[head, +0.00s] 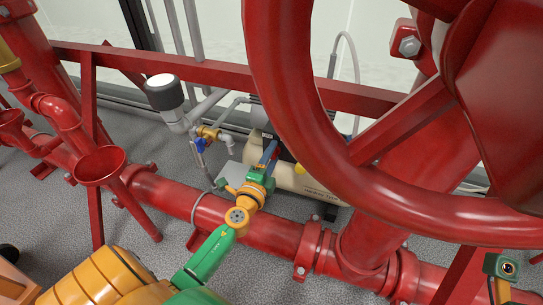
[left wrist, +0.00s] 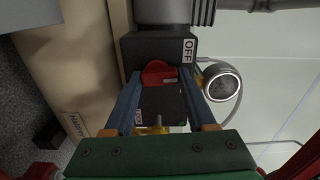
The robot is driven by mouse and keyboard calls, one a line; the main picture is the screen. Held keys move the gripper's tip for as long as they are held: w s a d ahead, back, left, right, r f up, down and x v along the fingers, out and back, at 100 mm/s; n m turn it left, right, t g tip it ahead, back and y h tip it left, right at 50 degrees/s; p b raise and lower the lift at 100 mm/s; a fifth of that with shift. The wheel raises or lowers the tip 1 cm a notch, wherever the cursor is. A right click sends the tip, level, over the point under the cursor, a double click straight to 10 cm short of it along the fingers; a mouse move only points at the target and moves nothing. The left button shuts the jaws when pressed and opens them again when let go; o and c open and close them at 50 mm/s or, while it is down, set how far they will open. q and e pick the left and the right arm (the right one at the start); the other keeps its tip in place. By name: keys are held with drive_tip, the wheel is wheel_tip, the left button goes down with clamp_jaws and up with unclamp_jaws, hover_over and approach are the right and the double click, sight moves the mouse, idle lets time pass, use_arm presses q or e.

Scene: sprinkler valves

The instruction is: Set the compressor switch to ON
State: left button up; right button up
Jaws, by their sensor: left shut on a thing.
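The compressor (head: 310,186) has a cream tank and stands on the floor behind the red pipe; the tank also shows in the left wrist view (left wrist: 90,55). Its dark switch box (left wrist: 150,48) carries a white OFF label (left wrist: 188,49) at upper right. A second pale label at lower left is partly hidden by a finger. The red switch knob (left wrist: 158,72) sits between my left fingertips. My left gripper (head: 269,153) reaches over the pipe to the box and is shut on the knob. In the head view the knob is hidden.
A large red handwheel (head: 270,75) fills the right of the head view, close to my arm. A thick red pipe (head: 170,192) runs under my left forearm. A blue-handled valve (head: 199,145) stands left of the gripper. A round gauge (left wrist: 222,83) sits right of the knob.

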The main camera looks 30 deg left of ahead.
use_arm(q)
drive_tip(key=m, duration=0.5)
drive_tip(key=shift+d+m, duration=0.1)
drive_tip(key=shift+m, duration=0.2)
drive_tip(key=shift+f+m, duration=0.15)
drive_tip(key=shift+m, duration=1.95)
drive_tip(key=o, duration=1.4)
drive_tip(key=shift+c, duration=0.2)
drive_tip(key=v, duration=0.7)
